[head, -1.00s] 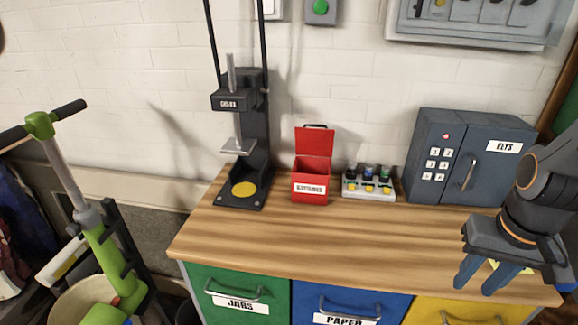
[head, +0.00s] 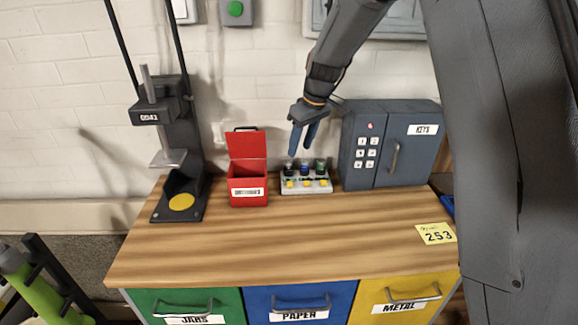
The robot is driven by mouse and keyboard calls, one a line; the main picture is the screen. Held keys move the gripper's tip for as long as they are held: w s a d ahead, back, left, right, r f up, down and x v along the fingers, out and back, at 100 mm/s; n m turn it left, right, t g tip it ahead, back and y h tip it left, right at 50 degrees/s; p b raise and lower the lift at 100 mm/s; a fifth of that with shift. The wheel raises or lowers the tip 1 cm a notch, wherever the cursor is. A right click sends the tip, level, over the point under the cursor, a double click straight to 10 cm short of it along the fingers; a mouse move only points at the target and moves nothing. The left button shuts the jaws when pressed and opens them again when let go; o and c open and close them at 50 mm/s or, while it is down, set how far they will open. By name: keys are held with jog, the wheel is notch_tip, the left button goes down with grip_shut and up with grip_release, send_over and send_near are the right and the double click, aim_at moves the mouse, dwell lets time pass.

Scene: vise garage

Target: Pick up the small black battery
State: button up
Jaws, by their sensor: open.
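A small grey holder (head: 318,188) stands on the wooden bench against the back wall. It holds a row of small upright cylinders: a black one (head: 289,169) at left, a blue one (head: 304,168) and a green one (head: 320,167), with yellow parts in front. The black one looks like the small black battery, though it is too small to be sure. My gripper (head: 301,150) points down just above the left part of the holder, its two blue fingers slightly apart and empty. I cannot tell how far its tips are from the black cylinder.
A red open-lidded box (head: 248,190) stands left of the holder, a dark press (head: 178,170) further left. A grey keypad safe (head: 395,145) is close on the right. The bench front (head: 280,245) is clear except for a yellow note (head: 436,233) at right.

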aim_at(289, 161)
jog(key=shift+n, duration=0.4)
jog(key=shift+w+a+f+p, duration=0.5)
jog(key=shift+w+f+p, duration=0.2)
jog(key=shift+f, duration=0.5)
jog(key=shift+w+a+f+p, duration=0.55)
jog(key=shift+f+p, duration=0.1)
jog(key=shift+f, duration=0.55)
jog(key=shift+w+a+f+p, duration=0.5)
jog(key=shift+w+f+p, duration=0.2)
jog(key=shift+f, duration=0.5)
jog(key=shift+c, duration=0.3)
grip_shut()
